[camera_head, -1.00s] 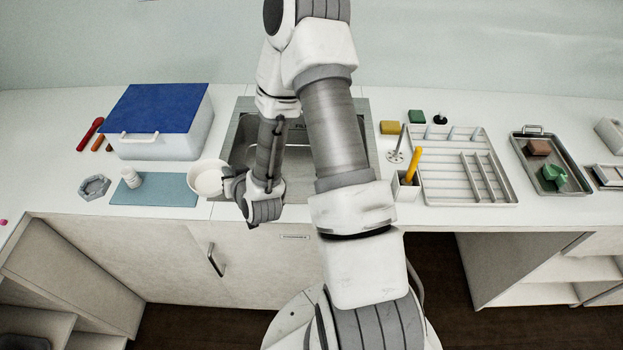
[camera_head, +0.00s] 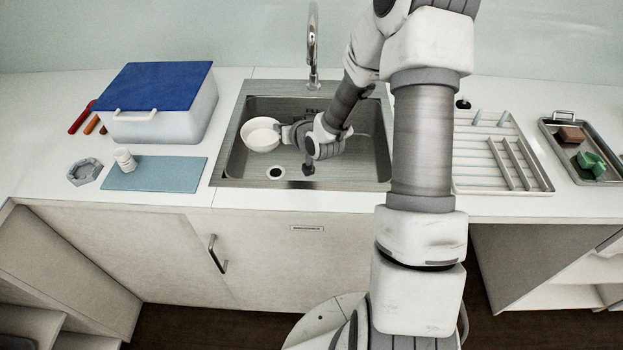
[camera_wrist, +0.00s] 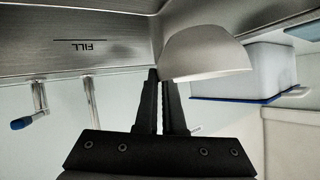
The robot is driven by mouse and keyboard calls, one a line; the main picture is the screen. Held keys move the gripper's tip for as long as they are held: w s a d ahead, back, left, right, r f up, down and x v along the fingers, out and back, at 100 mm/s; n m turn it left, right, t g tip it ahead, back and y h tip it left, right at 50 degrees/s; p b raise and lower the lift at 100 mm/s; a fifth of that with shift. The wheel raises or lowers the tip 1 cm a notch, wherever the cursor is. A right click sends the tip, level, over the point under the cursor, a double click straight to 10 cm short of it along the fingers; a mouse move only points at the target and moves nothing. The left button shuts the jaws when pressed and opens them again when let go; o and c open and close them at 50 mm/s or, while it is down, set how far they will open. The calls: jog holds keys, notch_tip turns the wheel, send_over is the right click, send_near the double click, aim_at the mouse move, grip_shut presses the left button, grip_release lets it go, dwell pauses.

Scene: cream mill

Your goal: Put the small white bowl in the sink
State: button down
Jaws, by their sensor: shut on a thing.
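The small white bowl (camera_head: 261,135) is in my gripper (camera_head: 284,133), over the left part of the sink (camera_head: 233,165) in the head view. My gripper is shut on the bowl's right rim. In the wrist view, the bowl (camera_wrist: 208,52) shows at the tips of the dark fingers (camera_wrist: 160,76), and the sink wall with a "FILL" mark (camera_wrist: 85,55) is behind it. The bowl appears upright in the head view. I cannot tell whether it touches the sink floor. The drain (camera_head: 276,172) shows below the bowl.
A tap (camera_head: 313,45) stands behind the sink. A blue-lidded box (camera_head: 155,105), a blue mat (camera_head: 155,175), a small white bottle (camera_head: 124,160) and a grey hexagonal dish (camera_head: 84,172) are on the left. A drying rack (camera_head: 495,155) and a tray (camera_head: 607,175) are on the right.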

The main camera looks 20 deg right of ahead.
jog(key=w+d+f+b, duration=0.3)
jog(key=d+f+b, duration=0.1)
jog(key=d+b, duration=0.2)
jog(key=b, duration=0.7)
send_over(320, 161)
jog(key=shift+n, duration=0.4)
notch_tip(320, 161, down, 11)
jog(key=shift+f, duration=0.15)
jog(key=c, duration=1)
grip_release()
jog(key=p+v, duration=0.2)
jog(key=v, duration=0.4)
jog(key=shift+s+d+r, duration=0.15)
jog(key=shift+s+r, duration=0.05)
jog(key=shift+r, duration=0.2)
jog(key=shift+s+r, duration=0.1)
jog(key=shift+s, duration=0.3)
